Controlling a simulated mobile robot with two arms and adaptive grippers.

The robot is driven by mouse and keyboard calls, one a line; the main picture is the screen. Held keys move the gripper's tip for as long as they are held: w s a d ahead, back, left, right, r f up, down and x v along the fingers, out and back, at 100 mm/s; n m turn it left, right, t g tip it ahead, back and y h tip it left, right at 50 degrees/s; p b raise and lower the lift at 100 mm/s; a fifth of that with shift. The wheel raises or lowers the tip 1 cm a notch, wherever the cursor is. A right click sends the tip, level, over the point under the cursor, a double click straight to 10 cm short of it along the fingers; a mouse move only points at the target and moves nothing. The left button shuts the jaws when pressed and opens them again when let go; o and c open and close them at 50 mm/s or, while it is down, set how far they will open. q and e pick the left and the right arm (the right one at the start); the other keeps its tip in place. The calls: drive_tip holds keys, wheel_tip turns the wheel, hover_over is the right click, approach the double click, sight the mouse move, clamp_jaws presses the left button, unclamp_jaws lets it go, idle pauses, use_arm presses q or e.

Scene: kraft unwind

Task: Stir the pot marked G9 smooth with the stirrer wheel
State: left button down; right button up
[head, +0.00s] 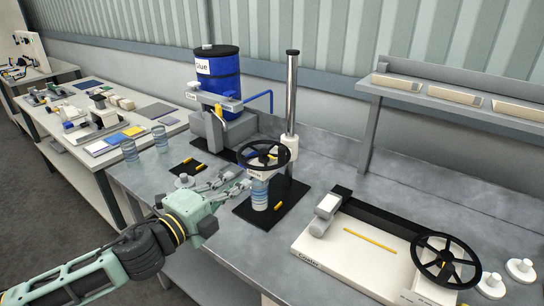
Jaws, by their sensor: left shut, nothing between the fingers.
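The black stirrer wheel (264,154) sits at the foot of a tall chrome post (292,90), above a black base plate (243,212). A clear bluish pot (259,194) stands upright on that plate, under the wheel. A mark on the pot is too small to read, so I cannot tell whether it is G9. My left gripper (246,184) is shut and empty, with its fingertips just left of the pot and below the wheel rim. I cannot tell whether they touch the pot. My right gripper is out of view.
A blue glue drum (218,72) stands behind on a grey stand. A coater (350,262) with another black wheel (446,261) fills the right. A shelf (450,108) hangs behind.

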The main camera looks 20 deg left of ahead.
use_arm(q)
drive_tip(key=m+p, duration=0.1)
drive_tip(key=p, duration=0.5)
approach(280, 152)
drive_tip(key=shift+h, duration=0.4)
drive_tip(key=x, duration=0.6)
drive_tip(key=shift+w+a, duration=0.2)
drive_tip(key=shift+a, duration=0.1)
drive_tip(key=shift+w+d, duration=0.2)
drive_tip(key=shift+w, duration=0.2)
drive_tip(key=shift+w+d+n+y, duration=0.1)
drive_tip(key=shift+d+n+y, duration=0.15)
drive_tip(key=shift+n+y, duration=0.25)
